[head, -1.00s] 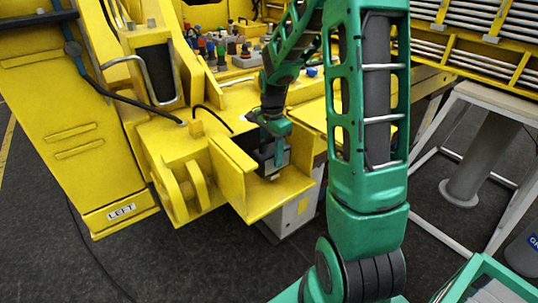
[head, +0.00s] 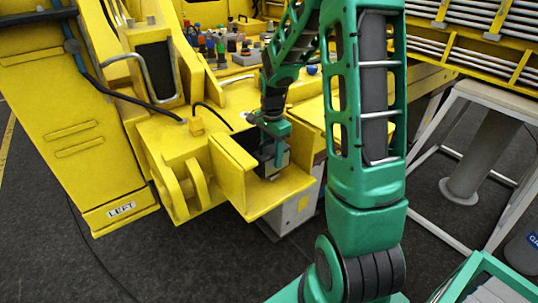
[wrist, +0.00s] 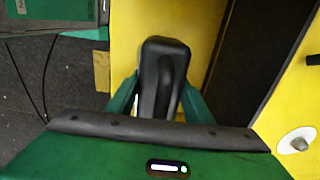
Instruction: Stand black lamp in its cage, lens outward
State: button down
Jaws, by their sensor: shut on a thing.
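The black lamp (wrist: 163,75) is between the green fingers of my gripper (wrist: 160,100) in the wrist view, and the gripper is shut on it. In the head view my gripper (head: 275,135) points down at the yellow cage (head: 255,200), an open box of folded plates. The dark lamp (head: 270,162) shows inside the cage, behind its left wall and above its floor plate. I cannot tell whether the lamp touches the floor plate. The lens and which way it faces cannot be made out.
A yellow block with a black cable (head: 197,124) sits left of the cage. Several coloured fittings (head: 220,45) stand on the deck behind. A white-framed table (head: 485,110) is at the right. Dark floor is open in front.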

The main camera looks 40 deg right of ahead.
jog(key=shift+f, duration=0.1)
dwell(0.3)
jog(key=c, duration=0.8)
grip_release()
notch_tip(320, 180, up, 11)
jog(key=shift+f, duration=0.2)
jog(key=s+a+r+n, duration=0.1)
jog(key=s+n, duration=0.4)
jog(key=s, duration=0.9)
jog(key=s+a+r+n, duration=0.1)
jog(key=s+n, duration=0.5)
jog(key=s, duration=0.8)
jog(key=shift+s+a+r, duration=0.25)
jog(key=shift+a+r, duration=0.05)
jog(key=shift+a, duration=0.15)
